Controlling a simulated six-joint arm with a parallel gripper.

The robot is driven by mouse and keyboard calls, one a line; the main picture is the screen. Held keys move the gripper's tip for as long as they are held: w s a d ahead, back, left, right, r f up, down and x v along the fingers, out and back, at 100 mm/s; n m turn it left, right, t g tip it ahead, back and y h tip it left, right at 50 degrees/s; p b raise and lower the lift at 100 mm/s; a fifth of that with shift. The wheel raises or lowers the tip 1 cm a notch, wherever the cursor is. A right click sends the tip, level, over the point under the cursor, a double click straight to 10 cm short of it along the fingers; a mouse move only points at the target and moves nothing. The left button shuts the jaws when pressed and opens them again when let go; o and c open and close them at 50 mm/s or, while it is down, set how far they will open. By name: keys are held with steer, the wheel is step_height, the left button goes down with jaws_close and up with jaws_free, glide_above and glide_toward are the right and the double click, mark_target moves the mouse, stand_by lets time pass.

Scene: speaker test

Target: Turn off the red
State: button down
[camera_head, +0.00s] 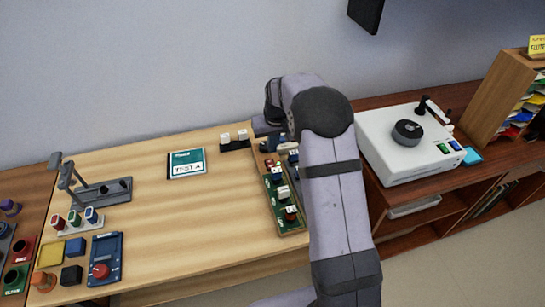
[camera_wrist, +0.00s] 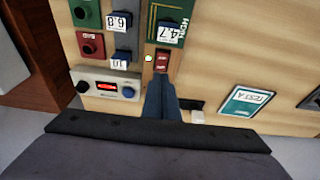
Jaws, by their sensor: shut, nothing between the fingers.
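In the wrist view, a small red rocker switch (camera_wrist: 162,61) sits on a narrow brown panel. A small pale-green lit lamp (camera_wrist: 148,58) is just left of it. My gripper (camera_wrist: 161,79) is shut and empty, with its fingertips just below the switch in the picture; I cannot tell whether they touch it. A silver box with a lit red display and a blue knob (camera_wrist: 106,89) is to the left. In the head view my arm hides most of this area.
Green boards (camera_head: 284,200) with small parts line the table's right edge. A card marked TEST A (camera_head: 187,165) lies mid-table, with bare wood around it. A white device (camera_head: 395,152) with a black dial stands on the right cabinet. Colored blocks and a red-knobbed blue box (camera_head: 104,259) are front left.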

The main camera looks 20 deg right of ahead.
mark_target(271, 163)
steer(key=x, duration=0.2)
steer(key=p+x, duration=0.1)
steer(key=x, duration=0.1)
steer(key=s+p+x, duration=0.1)
steer(key=x, duration=0.1)
steer(key=shift+f, duration=0.5)
steer(key=shift+s+f, duration=0.1)
steer(key=shift+s+f+b, duration=0.25)
steer(key=shift+f+b, duration=0.35)
steer(key=shift+r, duration=0.2)
steer(key=shift+w, duration=0.1)
steer(key=shift+w+r, duration=0.25)
steer(key=shift+w, duration=0.4)
steer(key=shift+r, duration=0.15)
